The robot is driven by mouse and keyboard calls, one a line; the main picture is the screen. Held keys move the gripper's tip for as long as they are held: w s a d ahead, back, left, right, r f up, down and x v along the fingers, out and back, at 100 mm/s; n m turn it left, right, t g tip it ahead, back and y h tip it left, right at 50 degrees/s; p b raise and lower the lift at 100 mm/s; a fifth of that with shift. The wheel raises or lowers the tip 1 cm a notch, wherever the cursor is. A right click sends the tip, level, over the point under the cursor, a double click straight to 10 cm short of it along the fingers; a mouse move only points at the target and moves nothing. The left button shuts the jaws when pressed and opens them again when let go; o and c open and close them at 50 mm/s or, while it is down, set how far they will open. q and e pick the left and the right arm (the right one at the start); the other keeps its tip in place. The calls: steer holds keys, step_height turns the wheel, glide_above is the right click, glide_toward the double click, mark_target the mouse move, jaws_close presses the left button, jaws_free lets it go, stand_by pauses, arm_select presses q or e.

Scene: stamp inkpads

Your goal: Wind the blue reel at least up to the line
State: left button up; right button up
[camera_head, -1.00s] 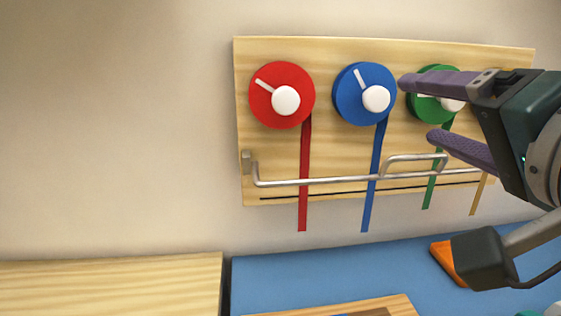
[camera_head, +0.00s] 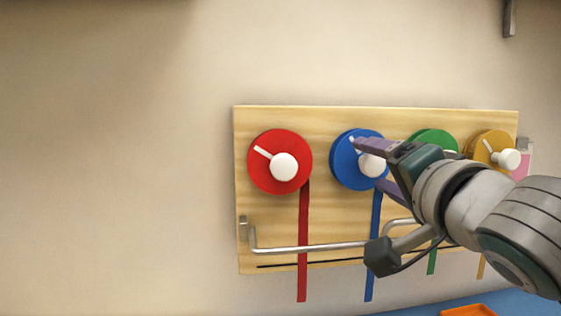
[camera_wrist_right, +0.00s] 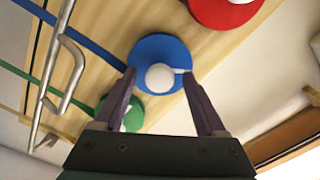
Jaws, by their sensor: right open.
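The blue reel (camera_head: 350,158) is a disc on the wooden board, with a white knob (camera_head: 372,165) and a white pointer mark. Its blue strap (camera_head: 376,215) hangs down, passes behind the metal rail and ends below the black line (camera_head: 320,263). My right gripper (camera_head: 367,164) is open at the blue reel, its fingers partly covering the reel's right side. In the right wrist view the blue reel (camera_wrist_right: 147,45) is ahead and the white knob (camera_wrist_right: 159,77) shows between the two fingertips, apparently touching neither. My left gripper is not in view.
A red reel (camera_head: 264,148) is left of the blue one; a green reel (camera_head: 433,139) and a yellow reel (camera_head: 484,143) are right, each with a strap. A metal rail (camera_head: 310,247) crosses the board's lower part. An orange object (camera_head: 468,310) lies below.

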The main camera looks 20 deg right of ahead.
jaws_close()
stand_by(0.7)
